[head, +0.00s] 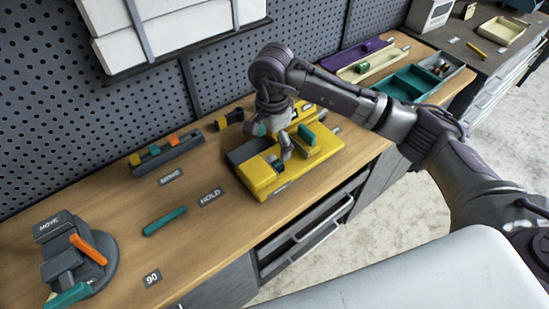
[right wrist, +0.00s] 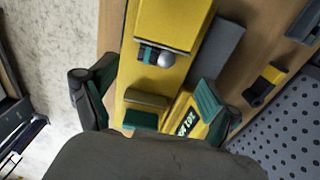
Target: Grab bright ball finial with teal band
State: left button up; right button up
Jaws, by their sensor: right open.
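The bright ball finial (right wrist: 165,59) shows in the right wrist view as a small silvery ball beside teal and dark bands. It sits against the yellow fixture (right wrist: 178,22), near the grey slab (right wrist: 214,52). My right gripper (right wrist: 155,95) is open, with its fingers spread wide and nothing between them gripped. In that view the ball lies ahead of the fingertips, apart from them. In the head view my right gripper (head: 273,142) hangs over the yellow fixture (head: 262,177), and the ball is too small or hidden to make out clearly. My left gripper is not in view.
A teal block (head: 307,136) stands up on the fixture. A teal bar (head: 164,221) lies on the wooden bench (head: 205,240). A grey device with an orange lever (head: 88,248) stands at the left. Trays (head: 412,84) lie at the back right. The pegboard (head: 215,55) bounds the back.

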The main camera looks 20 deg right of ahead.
aim_at(274, 160)
jog(key=shift+f, duration=0.8)
jog(key=shift+f+p, duration=0.2)
jog(key=shift+p, duration=0.25)
jog(key=f+p, duration=0.2)
jog(key=f, duration=0.1)
jog(key=shift+s+d+f, duration=0.1)
jog(key=shift+d+f, duration=0.1)
jog(key=shift+f, duration=0.8)
jog(key=shift+r, duration=0.1)
jog(key=c, duration=1.4)
